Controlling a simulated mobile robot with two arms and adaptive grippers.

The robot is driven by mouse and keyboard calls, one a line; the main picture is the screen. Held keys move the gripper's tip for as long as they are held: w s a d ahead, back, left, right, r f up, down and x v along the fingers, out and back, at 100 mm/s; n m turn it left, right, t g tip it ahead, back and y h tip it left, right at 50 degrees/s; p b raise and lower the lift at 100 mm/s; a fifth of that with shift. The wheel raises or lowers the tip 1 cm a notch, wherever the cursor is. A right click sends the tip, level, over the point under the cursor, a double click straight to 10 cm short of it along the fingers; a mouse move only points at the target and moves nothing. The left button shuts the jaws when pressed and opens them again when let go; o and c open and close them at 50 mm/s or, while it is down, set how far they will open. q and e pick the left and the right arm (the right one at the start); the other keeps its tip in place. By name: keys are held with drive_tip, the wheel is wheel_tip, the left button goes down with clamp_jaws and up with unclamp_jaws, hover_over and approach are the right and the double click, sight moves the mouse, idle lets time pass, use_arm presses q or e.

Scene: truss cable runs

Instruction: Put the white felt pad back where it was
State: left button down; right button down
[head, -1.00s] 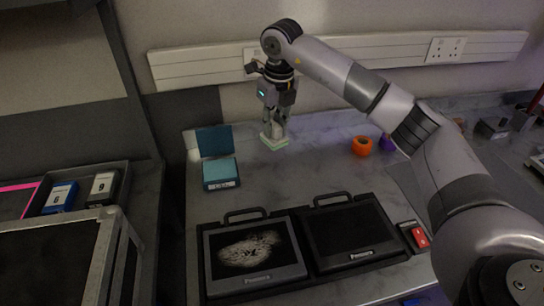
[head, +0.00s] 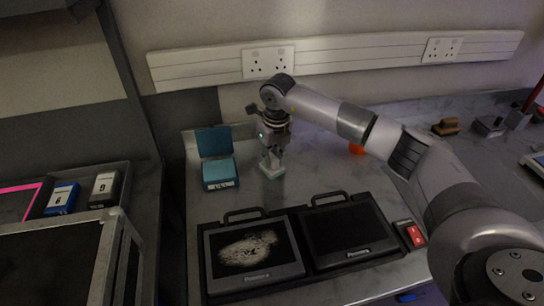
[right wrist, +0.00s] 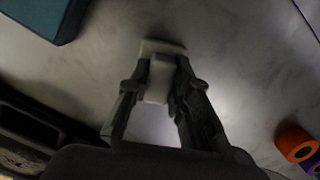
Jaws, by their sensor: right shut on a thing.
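The white felt pad (head: 272,172) is a small pale block with a wider flat part at its lower end. My right gripper (head: 271,156) is shut on it and points down over the grey marble worktop. The right wrist view shows the pad (right wrist: 159,76) between the two fingers of the gripper (right wrist: 158,88). I cannot tell whether the pad touches the worktop. It is just right of the open teal box (head: 219,173). My left gripper is not in view.
Two black framed panels, one with a pale print (head: 248,250) and one dark (head: 350,232), lie in front. An orange ring (head: 356,149) is partly behind my arm. A red-topped item (head: 415,236) sits at the right.

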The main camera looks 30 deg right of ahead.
sight(275, 160)
drive_tip(key=shift+f, duration=0.15)
drive_tip(key=c, duration=1.4)
unclamp_jaws()
drive_tip(key=shift+c, duration=0.2)
drive_tip(key=shift+r, duration=0.2)
wheel_tip(275, 160, up, 12)
drive_tip(key=s+b, duration=0.1)
drive_tip(key=b, duration=0.1)
drive_tip(key=shift+s, duration=0.2)
drive_tip(key=shift+d+f, duration=0.1)
